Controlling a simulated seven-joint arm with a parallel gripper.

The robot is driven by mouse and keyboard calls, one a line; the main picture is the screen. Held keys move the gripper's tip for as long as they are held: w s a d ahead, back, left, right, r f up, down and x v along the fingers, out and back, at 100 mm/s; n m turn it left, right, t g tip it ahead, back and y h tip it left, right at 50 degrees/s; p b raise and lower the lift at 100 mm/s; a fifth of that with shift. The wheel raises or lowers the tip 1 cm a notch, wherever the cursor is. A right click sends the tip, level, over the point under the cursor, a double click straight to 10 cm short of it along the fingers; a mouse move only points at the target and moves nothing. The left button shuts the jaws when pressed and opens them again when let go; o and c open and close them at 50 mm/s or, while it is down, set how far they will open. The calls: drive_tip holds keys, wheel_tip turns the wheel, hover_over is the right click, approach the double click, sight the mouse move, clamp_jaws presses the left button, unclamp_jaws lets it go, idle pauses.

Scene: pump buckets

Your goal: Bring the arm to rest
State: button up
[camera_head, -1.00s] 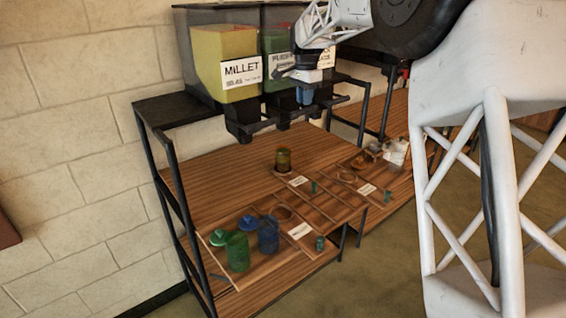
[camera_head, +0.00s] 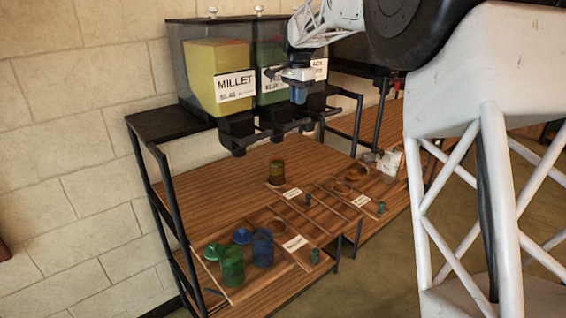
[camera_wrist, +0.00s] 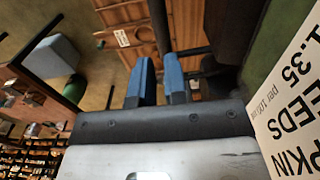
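My gripper (camera_head: 299,97), with blue fingers, hangs pointing down in front of the seed dispensers, above the wooden shelf (camera_head: 225,180). In the wrist view its two fingers (camera_wrist: 157,80) stand a little apart with nothing between them. My white arm crosses the upper right of the head view and hides part of the dispensers on the right.
The millet dispenser (camera_head: 218,70) stands close to the gripper's left. A pumpkin seeds label (camera_wrist: 295,100) is very near in the wrist view. Green (camera_head: 231,265) and blue (camera_head: 262,248) jars and an amber jar (camera_head: 277,170) stand below on the shelf.

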drive_tip(key=s+d+r+n, duration=0.1)
drive_tip(key=s+d, duration=0.4)
drive_tip(key=s, duration=0.4)
drive_tip(key=s+d+n+t, duration=0.15)
drive_tip(key=s+d, duration=0.35)
drive_tip(key=s, duration=0.5)
drive_tip(key=s+d+r+n, duration=0.1)
drive_tip(key=s+d+n, duration=0.1)
drive_tip(key=s+d, duration=0.5)
drive_tip(key=s+d+f+n, duration=0.1)
drive_tip(key=s+f, duration=0.3)
drive_tip(key=s, duration=0.6)
drive_tip(key=s+d+f+n, duration=0.2)
drive_tip(key=s+f, duration=0.3)
drive_tip(key=s, duration=0.5)
drive_tip(key=s+d+f+n+t, duration=0.1)
drive_tip(key=s+f, duration=0.3)
drive_tip(key=s, duration=0.7)
drive_tip(key=shift+d+f, duration=0.25)
drive_tip(key=shift+d, duration=0.55)
